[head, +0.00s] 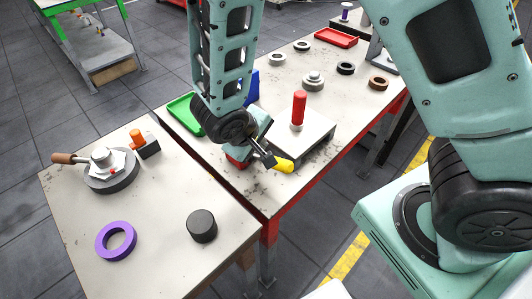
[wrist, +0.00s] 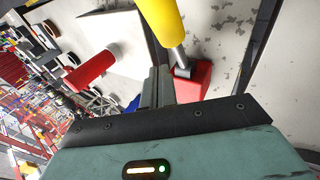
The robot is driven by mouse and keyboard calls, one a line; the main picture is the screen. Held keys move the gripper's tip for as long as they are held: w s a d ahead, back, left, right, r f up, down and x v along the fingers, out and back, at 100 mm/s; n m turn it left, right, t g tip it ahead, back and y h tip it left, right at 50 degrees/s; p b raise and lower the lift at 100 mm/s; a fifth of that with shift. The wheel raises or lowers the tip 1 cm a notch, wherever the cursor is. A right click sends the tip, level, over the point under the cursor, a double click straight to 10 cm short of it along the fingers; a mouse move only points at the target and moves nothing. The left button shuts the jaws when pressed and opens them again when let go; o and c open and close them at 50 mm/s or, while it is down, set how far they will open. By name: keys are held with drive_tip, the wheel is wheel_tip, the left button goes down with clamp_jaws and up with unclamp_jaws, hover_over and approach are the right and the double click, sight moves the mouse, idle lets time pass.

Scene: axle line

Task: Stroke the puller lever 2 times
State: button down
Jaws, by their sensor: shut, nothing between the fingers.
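A lever with a yellow grip (head: 284,165) sits on a red base (head: 238,163) near the front edge of the right-hand table. In the wrist view the yellow grip (wrist: 162,18) rises to the top edge, its metal rod running down to the red base (wrist: 196,82). My gripper (head: 268,159) is shut and empty, right beside the lever. In the wrist view its closed fingers (wrist: 159,84) are just left of the rod; whether they touch it I cannot tell. My arm partly hides the red base in the head view.
A red upright cylinder (head: 299,107) stands on a grey plate behind the lever. A green tray (head: 178,112) and blue bin (head: 252,86) are near my arm. The left table holds a wooden-handled fixture (head: 112,183), purple ring (head: 116,256) and black cylinder (head: 202,228).

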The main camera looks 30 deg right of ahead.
drive_tip(key=r+p, duration=0.1)
drive_tip(key=w+r+p, duration=0.1)
drive_tip(key=r, duration=0.1)
drive_tip(key=w+r+p, duration=0.1)
drive_tip(key=shift+a+r, duration=0.25)
drive_tip(key=shift+a, duration=0.05)
idle(2.6)
